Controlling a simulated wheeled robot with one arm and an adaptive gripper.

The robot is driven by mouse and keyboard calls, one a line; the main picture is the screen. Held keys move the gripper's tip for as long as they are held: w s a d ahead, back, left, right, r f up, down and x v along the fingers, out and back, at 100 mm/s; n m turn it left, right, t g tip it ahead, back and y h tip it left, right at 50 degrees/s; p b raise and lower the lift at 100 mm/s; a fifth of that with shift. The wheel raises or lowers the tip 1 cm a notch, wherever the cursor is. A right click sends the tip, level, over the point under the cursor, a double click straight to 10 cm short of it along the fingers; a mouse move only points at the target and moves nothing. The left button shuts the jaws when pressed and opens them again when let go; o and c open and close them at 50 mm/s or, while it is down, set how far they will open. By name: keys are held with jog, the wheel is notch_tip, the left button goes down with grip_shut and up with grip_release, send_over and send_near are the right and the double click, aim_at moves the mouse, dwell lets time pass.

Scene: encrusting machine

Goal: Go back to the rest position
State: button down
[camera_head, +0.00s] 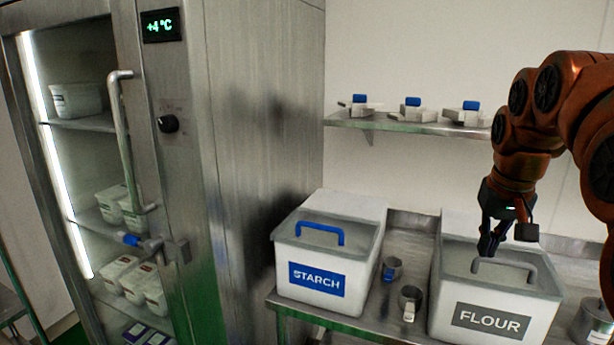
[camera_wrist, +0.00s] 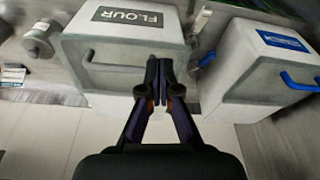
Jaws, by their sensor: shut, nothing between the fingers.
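My gripper (camera_head: 491,243) hangs from the orange arm at the right of the head view, fingers pointing down. It is over the lid of the flour bin (camera_head: 452,323), close to the bin's grey handle (camera_head: 503,266). In the wrist view my gripper (camera_wrist: 159,62) has its two fingers together, with nothing between them. The flour bin's grey handle (camera_wrist: 108,67) lies to the left of the fingers there. Whether the fingers touch the lid or handle cannot be told.
A starch bin (camera_head: 352,270) with a blue handle stands left of the flour bin. A wall shelf (camera_head: 400,127) holds several blue-topped parts. A steel refrigerator (camera_head: 245,150) stands at left.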

jog(key=s+a+f+n+g+p, duration=0.1)
jog(key=s+a+f, duration=0.3)
jog(key=s, duration=0.5)
jog(key=s+a+f+g+p, duration=0.1)
jog(key=s+a+f, duration=0.4)
jog(key=s+f, duration=0.3)
jog(key=s+a+f+n+g, duration=0.1)
jog(key=s+a+f, duration=0.3)
jog(key=s, duration=0.7)
notch_tip(320, 180, down, 2)
jog(key=shift+a+n+g+y+p, duration=0.3)
jog(key=shift+a+g+p, duration=0.1)
jog(key=shift+g, duration=0.2)
